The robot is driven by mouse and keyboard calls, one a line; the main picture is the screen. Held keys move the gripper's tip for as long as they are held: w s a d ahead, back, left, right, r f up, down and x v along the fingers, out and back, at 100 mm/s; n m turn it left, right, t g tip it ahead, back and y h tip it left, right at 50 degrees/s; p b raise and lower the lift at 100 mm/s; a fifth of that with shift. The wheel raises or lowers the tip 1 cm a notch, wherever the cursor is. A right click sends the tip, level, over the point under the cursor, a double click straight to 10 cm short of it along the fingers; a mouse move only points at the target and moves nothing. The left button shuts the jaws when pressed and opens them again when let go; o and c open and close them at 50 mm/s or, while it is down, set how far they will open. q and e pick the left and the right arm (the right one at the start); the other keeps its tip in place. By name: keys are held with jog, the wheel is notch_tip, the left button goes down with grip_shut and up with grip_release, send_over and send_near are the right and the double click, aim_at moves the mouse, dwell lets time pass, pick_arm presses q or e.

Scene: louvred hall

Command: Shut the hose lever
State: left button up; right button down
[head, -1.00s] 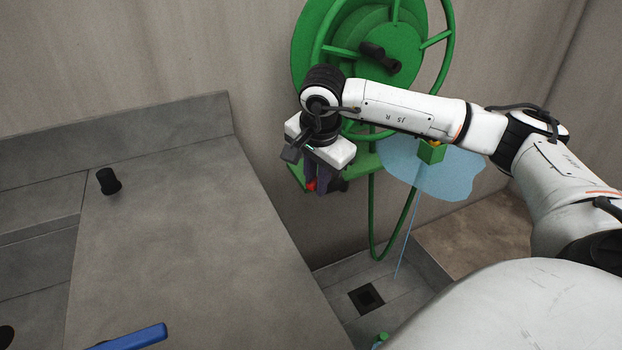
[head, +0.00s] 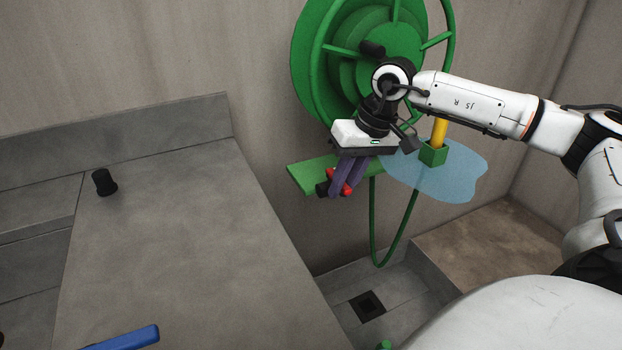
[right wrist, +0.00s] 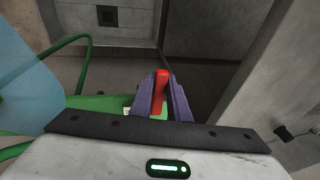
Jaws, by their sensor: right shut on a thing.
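The red hose lever (head: 333,180) sits at a black fitting (head: 321,189) by the green bracket (head: 306,174), under the green hose reel (head: 312,70). My right gripper (head: 343,188) has its purple fingers shut on the lever. In the right wrist view the red lever (right wrist: 161,88) stands between the two fingertips. The fingers and gripper body hide part of the lever and fitting. The green hose (head: 373,230) hangs in a loop below. No water stream shows below the bracket. My left gripper is not in view.
A grey counter (head: 180,230) fills the left, with a black knob (head: 104,182) and a blue bar (head: 130,338) on it. A translucent blue patch (head: 455,180) and a green holder (head: 433,154) with a yellow piece are right of the gripper. A drain (head: 367,305) lies below.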

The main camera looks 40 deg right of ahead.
jog(key=c, duration=1.6)
grip_release()
jog(key=shift+w, duration=0.1)
jog(key=p+v, duration=0.1)
jog(key=v, duration=0.1)
jog(key=p+v, duration=0.3)
jog(key=v, duration=0.2)
jog(key=shift+w+a+r+p, duration=0.15)
jog(key=shift+w+p, duration=0.2)
jog(key=shift+w, duration=0.05)
